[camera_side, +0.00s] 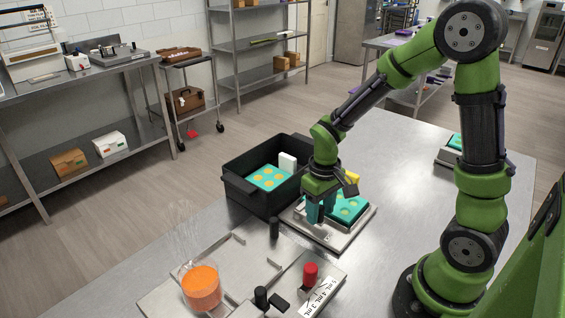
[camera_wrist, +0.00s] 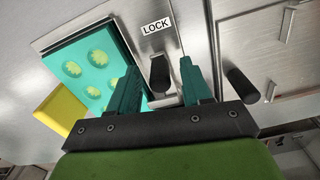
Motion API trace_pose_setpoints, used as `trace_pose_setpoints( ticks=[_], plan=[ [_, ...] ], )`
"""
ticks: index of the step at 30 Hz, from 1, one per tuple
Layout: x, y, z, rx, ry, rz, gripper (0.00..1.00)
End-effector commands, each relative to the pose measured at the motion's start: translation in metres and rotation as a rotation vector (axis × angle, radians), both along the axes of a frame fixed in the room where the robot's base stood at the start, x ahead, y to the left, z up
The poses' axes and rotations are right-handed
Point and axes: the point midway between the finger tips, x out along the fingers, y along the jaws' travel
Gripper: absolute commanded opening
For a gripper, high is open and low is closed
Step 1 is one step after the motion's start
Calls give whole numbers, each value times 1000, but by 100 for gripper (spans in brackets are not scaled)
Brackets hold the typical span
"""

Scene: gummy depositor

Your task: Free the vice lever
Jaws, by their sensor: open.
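The vice lever, a short black handle (camera_wrist: 160,72), stands beside the LOCK label (camera_wrist: 156,25) in the wrist view. It appears between the two teal fingers of my gripper (camera_wrist: 161,86). The fingers are apart, and contact with the lever cannot be told. In the side view my gripper (camera_side: 319,213) points down over the vice's metal plate (camera_side: 335,238), and the lever is not clearly visible there. A teal mould (camera_side: 349,209) with round yellowish cavities lies on the vice; it also shows in the wrist view (camera_wrist: 88,67). A yellow block (camera_wrist: 60,108) sits against the mould's edge.
A black bin (camera_side: 249,195) holds another teal mould and a white block. The depositor's metal base (camera_side: 235,262) is in front, with an orange-filled cup (camera_side: 201,287), a red knob (camera_side: 310,272) and black knobs (camera_side: 261,297). One black post (camera_wrist: 242,85) stands near my gripper.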

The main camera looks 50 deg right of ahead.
Motion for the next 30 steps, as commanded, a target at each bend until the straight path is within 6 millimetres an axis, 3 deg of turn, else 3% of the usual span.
trace_pose_setpoints(
  ticks=[12,21,30],
  plan=[
    [0,0,-8,0,-1,0,47],
    [0,0,-8,0,-1,0,1],
    [0,0,-8,0,-1,-1,0]
  ],
)
